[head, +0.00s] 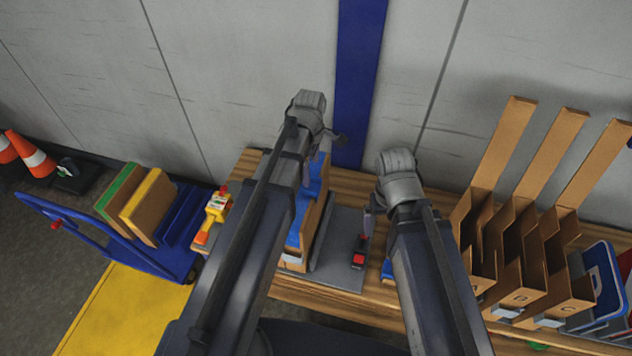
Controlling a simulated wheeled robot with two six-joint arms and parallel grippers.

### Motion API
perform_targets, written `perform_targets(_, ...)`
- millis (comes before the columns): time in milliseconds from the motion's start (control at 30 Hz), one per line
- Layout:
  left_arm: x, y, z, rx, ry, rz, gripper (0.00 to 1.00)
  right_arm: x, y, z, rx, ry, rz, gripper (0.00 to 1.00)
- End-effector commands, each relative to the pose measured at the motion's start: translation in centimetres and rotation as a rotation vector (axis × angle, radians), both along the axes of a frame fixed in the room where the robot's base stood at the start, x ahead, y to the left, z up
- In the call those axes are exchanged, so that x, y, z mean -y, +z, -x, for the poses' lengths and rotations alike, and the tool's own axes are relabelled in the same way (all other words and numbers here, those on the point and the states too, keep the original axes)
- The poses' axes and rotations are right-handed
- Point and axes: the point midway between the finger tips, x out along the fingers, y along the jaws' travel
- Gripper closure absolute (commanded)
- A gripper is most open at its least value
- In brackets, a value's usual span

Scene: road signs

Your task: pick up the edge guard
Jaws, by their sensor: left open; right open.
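No piece in the head view can be told for certain as the edge guard. A small blue piece (388,269) shows partly behind my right arm on the table and is mostly hidden. My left gripper (338,140) is above the back of the table near the wall, over a cardboard holder with blue pieces (311,200); only a small dark part of it shows.
A black and red tool (360,252) lies on the mat. A yellow and red tool (216,211) lies at the wooden table's left end. Tall cardboard bins (490,235) stand at the right, beside blue-edged signs (604,283). A blue cart (170,255) with boards stands left.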

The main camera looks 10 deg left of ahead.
Motion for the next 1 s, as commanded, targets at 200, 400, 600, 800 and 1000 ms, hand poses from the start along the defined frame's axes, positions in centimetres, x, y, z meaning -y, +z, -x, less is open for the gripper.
perform_targets(200,0.0,-1.3,0.0,0.0,-0.001,0.0,0.0,0.0,-1.3,0.0,0.0,0.0,0.0,0.0)
perform_targets(400,0.0,-2.8,-0.1,0.0,-0.001,0.0,0.0,0.0,-2.8,0.0,0.0,0.001,0.0,0.0)
perform_targets(600,0.1,-2.9,-0.1,0.0,-0.001,0.0,0.0,0.0,-2.8,0.0,0.0,0.001,0.0,0.0)
perform_targets(800,0.2,-4.6,-0.3,0.0,-0.001,0.0,0.0,0.0,-4.6,0.0,0.0,0.0,0.0,0.0)
perform_targets(1000,0.4,-7.2,-0.5,0.0,-0.001,0.0,0.0,0.0,-7.2,0.0,0.0,-0.001,0.0,0.0)
